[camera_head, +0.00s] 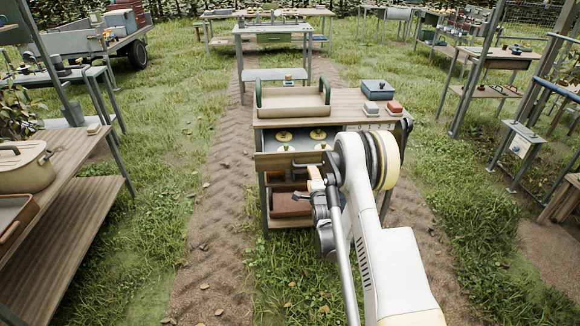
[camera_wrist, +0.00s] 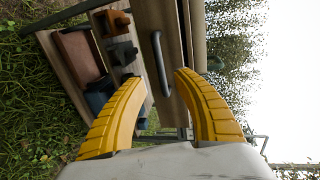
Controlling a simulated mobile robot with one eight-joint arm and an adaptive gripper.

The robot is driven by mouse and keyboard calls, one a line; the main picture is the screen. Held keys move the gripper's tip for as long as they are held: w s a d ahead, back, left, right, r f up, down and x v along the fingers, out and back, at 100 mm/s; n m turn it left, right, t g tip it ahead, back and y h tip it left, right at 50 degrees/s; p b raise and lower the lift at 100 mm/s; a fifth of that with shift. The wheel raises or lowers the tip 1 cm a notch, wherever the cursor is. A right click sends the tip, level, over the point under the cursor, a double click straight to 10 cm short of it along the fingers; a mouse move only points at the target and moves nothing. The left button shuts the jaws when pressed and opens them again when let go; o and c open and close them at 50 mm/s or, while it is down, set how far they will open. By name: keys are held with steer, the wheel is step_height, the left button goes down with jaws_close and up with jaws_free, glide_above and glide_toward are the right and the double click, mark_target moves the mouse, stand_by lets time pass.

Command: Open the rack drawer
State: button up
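The rack (camera_head: 345,103) stands ahead of me with a wooden top. Its drawer has a brown wooden front (camera_head: 280,161), which stands forward of the top's edge. Round grey items with yellow tops (camera_head: 284,136) show in the space behind it, so the drawer appears at least partly open. In the wrist view, the drawer front (camera_wrist: 147,14) carries a dark bar handle (camera_wrist: 160,58). My gripper (camera_wrist: 162,80) is open, with its yellow fingertips either side of the handle's lower part in the picture. Whether they touch it is unclear. My arm partly hides the drawer's right side in the head view.
A beige tray with green handles (camera_head: 292,103), a blue box (camera_head: 378,90) and small red and grey blocks sit on the rack top. A lower shelf holds a reddish-brown box (camera_head: 288,204) and dark items. A wooden table (camera_head: 50,225) stands left. Grass surrounds the rack.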

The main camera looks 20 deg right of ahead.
steer(key=b+x, duration=0.1)
steer(key=x, duration=0.3)
steer(key=b+x, duration=0.1)
steer(key=x, duration=0.4)
steer(key=shift+s+d+f+b, duration=0.1)
steer(key=shift+d+b, duration=0.1)
steer(key=shift+b, duration=0.15)
steer(key=shift+w+d, duration=0.1)
steer(key=shift+w, duration=0.25)
jaws_close()
